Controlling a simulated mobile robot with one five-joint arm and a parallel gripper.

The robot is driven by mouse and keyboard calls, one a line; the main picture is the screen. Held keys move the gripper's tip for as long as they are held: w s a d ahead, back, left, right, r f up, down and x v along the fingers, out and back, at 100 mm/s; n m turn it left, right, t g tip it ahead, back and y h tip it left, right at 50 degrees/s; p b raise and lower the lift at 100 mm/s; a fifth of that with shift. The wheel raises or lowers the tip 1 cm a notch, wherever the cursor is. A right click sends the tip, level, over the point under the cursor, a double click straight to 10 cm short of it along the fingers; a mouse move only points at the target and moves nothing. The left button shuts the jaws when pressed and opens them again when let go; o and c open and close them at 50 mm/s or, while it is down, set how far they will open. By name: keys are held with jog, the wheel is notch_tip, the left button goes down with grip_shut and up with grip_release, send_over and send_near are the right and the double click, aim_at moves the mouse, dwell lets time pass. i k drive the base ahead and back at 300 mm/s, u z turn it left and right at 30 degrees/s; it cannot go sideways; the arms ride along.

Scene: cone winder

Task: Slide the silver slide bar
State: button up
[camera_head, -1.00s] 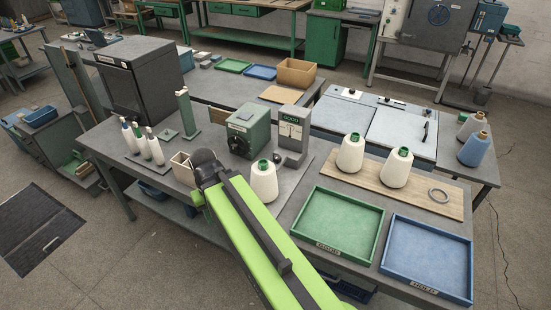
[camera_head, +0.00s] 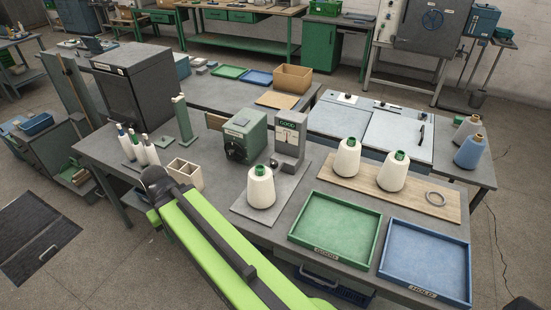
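I cannot make out a silver slide bar for certain in this view. A green box-shaped machine (camera_head: 245,135) with a dark round part on its front stands on the near bench (camera_head: 240,224).
A white cone (camera_head: 261,188) stands before the grey unit. Two more cones stand on a wooden board (camera_head: 326,174). A green tray (camera_head: 337,230) and a blue tray (camera_head: 426,261) are at the front right. A divided box (camera_head: 185,173) and several slim spindles are at left.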

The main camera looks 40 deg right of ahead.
aim_at(277, 164)
jog(key=i, duration=0.9)
jog(key=u, duration=0.05)
